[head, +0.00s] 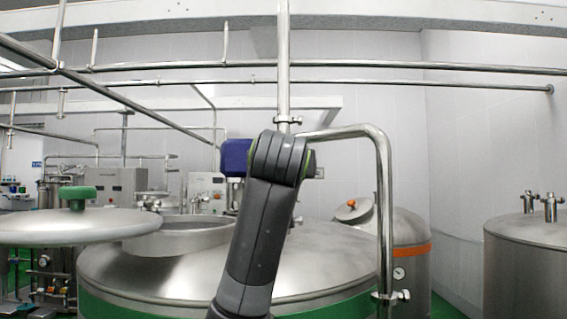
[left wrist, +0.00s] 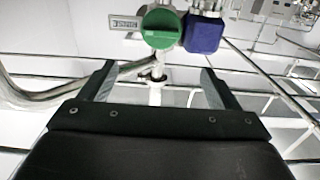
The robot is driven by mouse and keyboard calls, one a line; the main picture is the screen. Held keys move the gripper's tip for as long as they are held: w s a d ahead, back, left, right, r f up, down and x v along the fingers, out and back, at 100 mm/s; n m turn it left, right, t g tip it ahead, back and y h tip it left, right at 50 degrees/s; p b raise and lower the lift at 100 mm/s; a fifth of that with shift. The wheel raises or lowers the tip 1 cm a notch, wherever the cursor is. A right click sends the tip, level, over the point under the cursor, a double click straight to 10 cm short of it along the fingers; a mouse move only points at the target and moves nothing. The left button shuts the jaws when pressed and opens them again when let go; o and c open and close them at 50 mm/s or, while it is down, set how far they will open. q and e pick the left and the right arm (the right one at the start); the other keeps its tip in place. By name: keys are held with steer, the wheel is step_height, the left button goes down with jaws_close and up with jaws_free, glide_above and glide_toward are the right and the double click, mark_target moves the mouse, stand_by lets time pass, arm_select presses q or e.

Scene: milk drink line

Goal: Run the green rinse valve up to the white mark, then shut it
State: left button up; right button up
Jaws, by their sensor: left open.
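The green rinse valve (left wrist: 160,28) is a round knob with a ridge across it, at the top middle of the left wrist view. A plate reading RINSE (left wrist: 126,22) is beside it on the left. My left gripper (left wrist: 157,78) is open and empty, its two fingers apart, with the valve ahead of them and not touched. In the head view, my dark arm stands in the middle; its gripper and the green valve do not show there. No white mark can be made out. My right gripper is in neither view.
A blue box (left wrist: 203,33) is right beside the valve; it also shows in the head view (head: 236,157). A bent steel pipe (head: 384,200) stands right of my arm. A large steel tank (head: 150,275) with a raised lid (head: 60,226) is below. Overhead pipes cross above.

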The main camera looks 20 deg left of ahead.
arm_select(q)
steer(key=p+x, duration=0.7)
steer(key=x, duration=0.7)
steer(key=shift+f, duration=0.25)
steer(key=c, duration=0.8)
steer(key=shift+c, duration=0.2)
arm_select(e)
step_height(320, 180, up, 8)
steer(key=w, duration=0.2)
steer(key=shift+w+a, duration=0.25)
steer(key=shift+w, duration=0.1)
